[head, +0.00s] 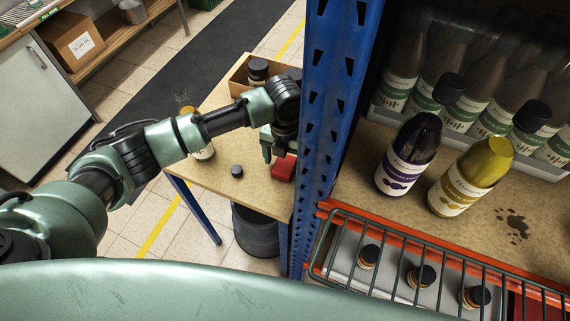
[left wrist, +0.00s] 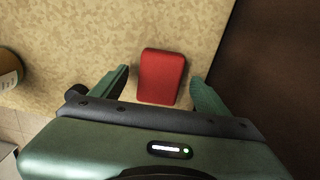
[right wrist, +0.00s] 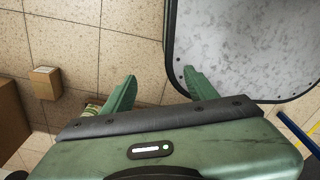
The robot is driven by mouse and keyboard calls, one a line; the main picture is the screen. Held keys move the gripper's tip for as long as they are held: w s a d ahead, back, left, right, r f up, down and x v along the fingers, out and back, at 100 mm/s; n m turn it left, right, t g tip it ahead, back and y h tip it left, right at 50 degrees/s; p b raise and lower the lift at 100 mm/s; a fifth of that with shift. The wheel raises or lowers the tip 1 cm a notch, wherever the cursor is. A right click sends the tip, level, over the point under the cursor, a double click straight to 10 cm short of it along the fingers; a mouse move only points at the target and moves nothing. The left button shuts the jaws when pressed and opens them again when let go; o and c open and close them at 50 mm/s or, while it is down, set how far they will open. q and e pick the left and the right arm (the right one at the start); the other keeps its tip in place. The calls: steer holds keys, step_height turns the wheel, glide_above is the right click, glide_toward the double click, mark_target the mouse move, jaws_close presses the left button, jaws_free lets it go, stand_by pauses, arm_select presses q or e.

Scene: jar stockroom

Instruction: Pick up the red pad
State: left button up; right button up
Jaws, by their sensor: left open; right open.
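The red pad (head: 283,168) lies on the wooden table (head: 215,172), close to the blue rack post. In the left wrist view the red pad (left wrist: 161,77) lies between the two fingers of my left gripper (left wrist: 160,88), with a gap on each side. In the head view my left gripper (head: 272,146) is at the pad, partly hidden by its own arm and near the post. My right gripper (right wrist: 155,90) is open and empty, above a tiled floor and beside a grey metal surface (right wrist: 245,45). It is out of the head view.
A blue rack post (head: 320,110) stands right beside the pad. A small dark lid (head: 237,171), a bottle (head: 202,150) and a box with jars (head: 240,73) share the table. A wire rail (head: 430,262) and shelf bottles (head: 408,155) are on the right.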

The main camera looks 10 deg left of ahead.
mark_target(285, 164)
arm_select(q)
steer(key=shift+s, duration=0.1)
steer(key=c, duration=1.4)
arm_select(e)
steer(key=shift+w+d, duration=0.1)
steer(key=shift+w, duration=0.25)
arm_select(q)
steer(key=shift+r, duration=0.1)
arm_select(e)
steer(key=shift+s, duration=0.1)
arm_select(q)
steer(key=shift+r, duration=0.55)
step_height(285, 164, up, 19)
steer(key=shift+f+b, duration=0.1)
steer(key=shift+b, duration=0.9)
arm_select(e)
steer(key=shift+d+f, duration=0.1)
steer(key=shift+f, duration=0.85)
